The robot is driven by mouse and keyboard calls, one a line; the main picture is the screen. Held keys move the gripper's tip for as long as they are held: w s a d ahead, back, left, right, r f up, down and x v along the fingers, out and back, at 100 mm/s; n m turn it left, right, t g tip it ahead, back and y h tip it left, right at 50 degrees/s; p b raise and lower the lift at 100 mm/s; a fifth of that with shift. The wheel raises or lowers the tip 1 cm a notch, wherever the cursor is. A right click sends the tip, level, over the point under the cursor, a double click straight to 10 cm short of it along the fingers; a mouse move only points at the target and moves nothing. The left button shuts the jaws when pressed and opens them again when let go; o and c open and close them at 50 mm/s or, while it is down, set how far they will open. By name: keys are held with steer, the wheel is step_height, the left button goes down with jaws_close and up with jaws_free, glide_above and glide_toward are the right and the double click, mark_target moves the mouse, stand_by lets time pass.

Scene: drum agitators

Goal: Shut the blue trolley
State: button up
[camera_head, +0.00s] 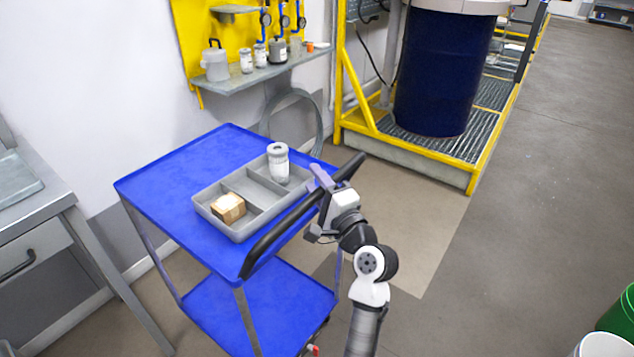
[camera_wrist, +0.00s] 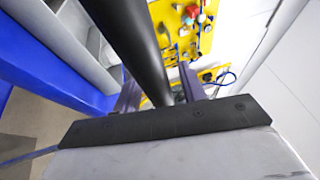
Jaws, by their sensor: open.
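The blue trolley (camera_head: 172,190) stands left of centre in the head view, with an upper and a lower blue shelf. Its black bar handle (camera_head: 283,232) runs along the near right side. My gripper (camera_head: 320,182) is at the handle's far half, with its fingers open. In the wrist view, the handle (camera_wrist: 138,45) runs down to the open fingers (camera_wrist: 160,92) and seems to pass between them; whether they touch it I cannot tell. Blue trolley surface (camera_wrist: 40,62) shows at left there. No door or drawer shows on the trolley.
A grey divided tray (camera_head: 243,230) on the trolley holds a white jar (camera_head: 278,163) and a cardboard box (camera_head: 229,208). A grey bench (camera_head: 40,225) stands left. A yellow-framed platform with a dark blue drum (camera_head: 440,75) stands behind. Floor at right is mostly clear; a green bin (camera_head: 618,315) is at the corner.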

jaws_close()
steer(key=shift+w+a+r, duration=0.1)
steer(key=shift+w+a, duration=0.15)
steer(key=shift+a, duration=0.2)
steer(key=w+a+p, duration=0.1)
steer(key=w+a, duration=0.9)
steer(key=a, duration=0.4)
steer(key=w+a+p, duration=0.2)
steer(key=w+a, duration=0.8)
steer(key=a, duration=0.4)
steer(key=shift+w+a, duration=0.25)
steer(key=shift+w, duration=0.05)
steer(key=shift+r, duration=0.15)
